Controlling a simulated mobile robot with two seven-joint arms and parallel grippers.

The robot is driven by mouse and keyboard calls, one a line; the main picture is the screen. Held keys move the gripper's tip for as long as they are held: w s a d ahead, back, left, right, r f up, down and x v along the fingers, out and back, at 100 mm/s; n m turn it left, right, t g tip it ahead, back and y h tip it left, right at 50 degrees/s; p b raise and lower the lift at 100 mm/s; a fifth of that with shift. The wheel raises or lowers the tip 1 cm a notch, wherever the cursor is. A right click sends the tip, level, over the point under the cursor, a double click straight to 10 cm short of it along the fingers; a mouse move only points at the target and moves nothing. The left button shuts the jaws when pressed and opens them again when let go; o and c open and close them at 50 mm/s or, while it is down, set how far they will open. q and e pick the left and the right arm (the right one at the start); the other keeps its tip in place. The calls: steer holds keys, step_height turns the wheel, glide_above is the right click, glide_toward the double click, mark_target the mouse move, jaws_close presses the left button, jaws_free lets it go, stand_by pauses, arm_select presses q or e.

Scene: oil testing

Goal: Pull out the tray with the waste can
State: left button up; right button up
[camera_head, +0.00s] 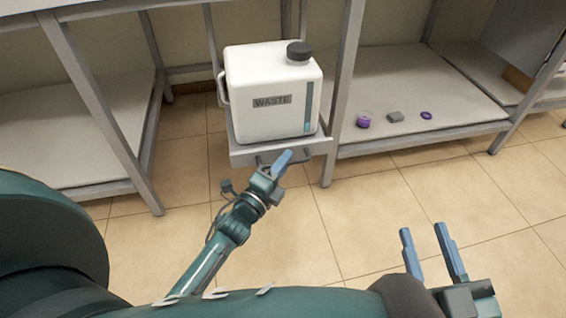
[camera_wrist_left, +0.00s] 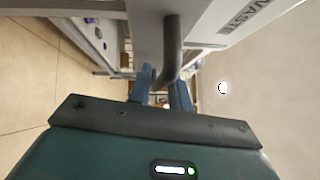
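The white waste can (camera_head: 272,95), labelled WASTE and with a black cap, stands upright on a grey tray (camera_head: 240,155) between two table legs. The tray has a dark bar handle at its front, which curves down in the left wrist view (camera_wrist_left: 172,45). My left gripper (camera_head: 284,160) is at this handle. Its two blue fingers (camera_wrist_left: 164,88) lie close on both sides of the bar and look shut on it. Their contact is partly hidden. My right gripper (camera_head: 430,248) is open and empty over the floor at the lower right.
A low shelf (camera_head: 440,105) to the right of the tray holds a purple-and-clear container (camera_head: 364,119), a grey block (camera_head: 395,117) and a purple disc (camera_head: 426,115). Grey legs (camera_head: 340,95) flank the tray. The tiled floor (camera_head: 330,220) in front is clear.

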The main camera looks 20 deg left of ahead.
steer(key=shift+r, duration=0.15)
arm_select(q)
steer(key=shift+s+a, duration=0.1)
steer(key=shift+s, duration=0.15)
steer(key=p+v, duration=0.2)
steer(key=v, duration=1)
steer(key=shift+s+p, duration=0.3)
arm_select(e)
steer(key=shift+s+d+f+n, duration=0.15)
steer(key=shift+s+f+n, duration=0.05)
steer(key=shift+s+n, duration=0.1)
arm_select(q)
steer(key=shift+f, duration=0.15)
arm_select(e)
steer(key=shift+w, duration=0.1)
